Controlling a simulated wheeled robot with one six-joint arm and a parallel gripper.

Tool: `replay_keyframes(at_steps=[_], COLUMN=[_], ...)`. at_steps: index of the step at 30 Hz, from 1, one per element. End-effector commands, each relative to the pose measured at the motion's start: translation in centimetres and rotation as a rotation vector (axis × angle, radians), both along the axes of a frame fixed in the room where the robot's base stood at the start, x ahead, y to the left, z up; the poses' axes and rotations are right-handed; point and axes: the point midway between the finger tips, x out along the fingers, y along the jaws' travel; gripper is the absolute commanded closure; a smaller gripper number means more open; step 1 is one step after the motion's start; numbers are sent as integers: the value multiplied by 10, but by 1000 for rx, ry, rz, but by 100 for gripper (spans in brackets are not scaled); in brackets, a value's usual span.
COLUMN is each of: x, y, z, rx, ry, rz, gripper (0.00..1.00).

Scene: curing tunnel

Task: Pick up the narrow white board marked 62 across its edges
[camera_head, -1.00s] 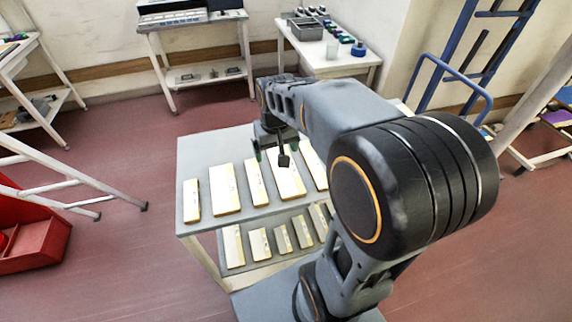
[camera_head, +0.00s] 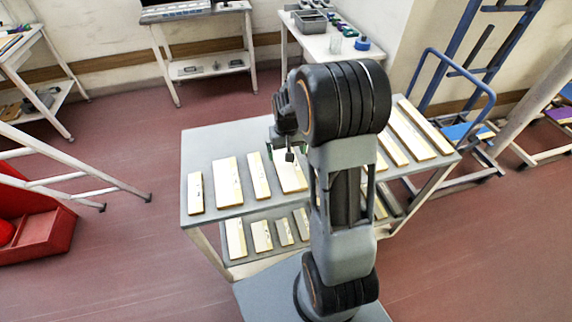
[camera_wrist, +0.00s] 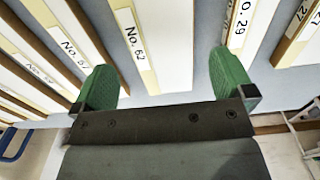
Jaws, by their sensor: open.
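The white board marked No. 62 (camera_wrist: 152,62) lies flat, with its label facing me, in the middle of the wrist view. My gripper (camera_wrist: 165,86) is open and empty, with one green finger to each side of this board. Both fingers look apart from it in the picture; their height over it is hard to judge. In the head view my gripper (camera_head: 287,152) hangs over the upper shelf's row of boards, partly hidden by my arm. The marks are too small to read there.
The grey rack (camera_head: 203,140) holds more boards on a lower shelf. A blue trolley (camera_head: 450,75) stands at right.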

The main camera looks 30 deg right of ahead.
Motion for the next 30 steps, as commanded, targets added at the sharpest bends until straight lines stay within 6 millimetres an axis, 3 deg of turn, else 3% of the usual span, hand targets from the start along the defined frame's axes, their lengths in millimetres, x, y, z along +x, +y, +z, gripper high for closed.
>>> replay_keyframes(at_steps=[12,22,30], x=[-1,-1,-1], y=[1,0,0], z=[-46,-53,-52], rx=[1,0,0], ry=[3,0,0], rz=[0,0,0], gripper=[0,0,24])
